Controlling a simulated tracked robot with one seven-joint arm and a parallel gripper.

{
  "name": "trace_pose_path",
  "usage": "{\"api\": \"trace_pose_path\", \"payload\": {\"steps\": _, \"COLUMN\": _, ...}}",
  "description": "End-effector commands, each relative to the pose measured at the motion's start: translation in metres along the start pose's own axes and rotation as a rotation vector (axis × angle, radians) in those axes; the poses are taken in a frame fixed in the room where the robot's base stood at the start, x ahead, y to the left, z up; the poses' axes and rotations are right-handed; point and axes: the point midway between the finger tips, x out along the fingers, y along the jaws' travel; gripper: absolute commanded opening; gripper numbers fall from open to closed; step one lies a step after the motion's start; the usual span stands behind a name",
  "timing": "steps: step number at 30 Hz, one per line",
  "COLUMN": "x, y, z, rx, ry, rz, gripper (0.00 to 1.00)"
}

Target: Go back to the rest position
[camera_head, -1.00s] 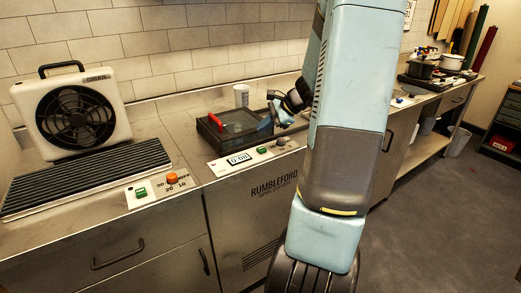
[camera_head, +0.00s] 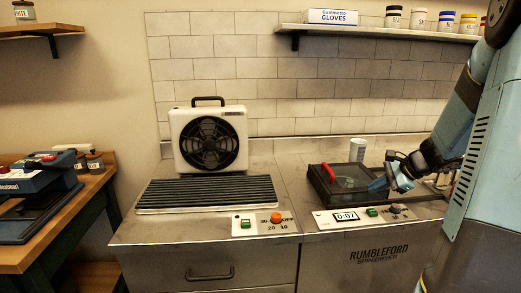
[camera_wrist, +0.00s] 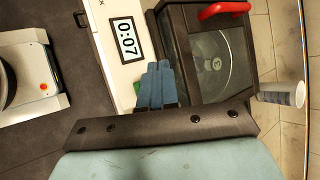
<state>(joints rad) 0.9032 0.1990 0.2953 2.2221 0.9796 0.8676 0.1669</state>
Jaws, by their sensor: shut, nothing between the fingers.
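My gripper (camera_head: 378,187) is at the front right of a dark box with a clear lid (camera_head: 349,181) and a red handle (camera_head: 328,172), set into the steel counter. In the wrist view my gripper (camera_wrist: 158,68) has its blue fingers together with nothing between them. They appear over the box's front edge beside the display (camera_wrist: 127,40), which reads 0:07. Whether the fingers touch the box I cannot tell. My arm covers the counter's right side in the head view.
A fan unit (camera_head: 209,139) stands behind a ribbed black mat (camera_head: 207,193) on the left. A white cup (camera_head: 357,150) stands behind the box. A shelf (camera_head: 385,33) with jars and a glove box hangs above. A wooden bench (camera_head: 70,218) with a blue machine (camera_head: 38,195) is far left.

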Motion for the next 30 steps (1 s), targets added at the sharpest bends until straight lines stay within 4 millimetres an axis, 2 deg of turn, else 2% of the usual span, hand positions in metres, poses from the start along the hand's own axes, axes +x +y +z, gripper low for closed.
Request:
{"api": "trace_pose_path", "payload": {"steps": 1, "x": -0.001, "y": 0.0, "z": 0.017, "rx": -0.057, "ry": 0.009, "rz": 0.025, "gripper": 0.0}}
{"api": "trace_pose_path", "payload": {"steps": 6, "x": -0.008, "y": 0.009, "z": 0.072, "rx": -0.275, "ry": 0.044, "rz": 0.126, "gripper": 0.0}}
{"api": "trace_pose_path", "payload": {"steps": 15, "x": -0.032, "y": 0.037, "z": 0.155, "rx": -0.651, "ry": 0.112, "rz": 0.274, "gripper": 0.0}}
{"api": "trace_pose_path", "payload": {"steps": 24, "x": -0.067, "y": 0.074, "z": 0.217, "rx": -1.014, "ry": 0.188, "rz": 0.38, "gripper": 0.0}}
{"api": "trace_pose_path", "payload": {"steps": 30, "x": -0.094, "y": 0.101, "z": 0.244, "rx": -1.245, "ry": 0.246, "rz": 0.425, "gripper": 0.0}}
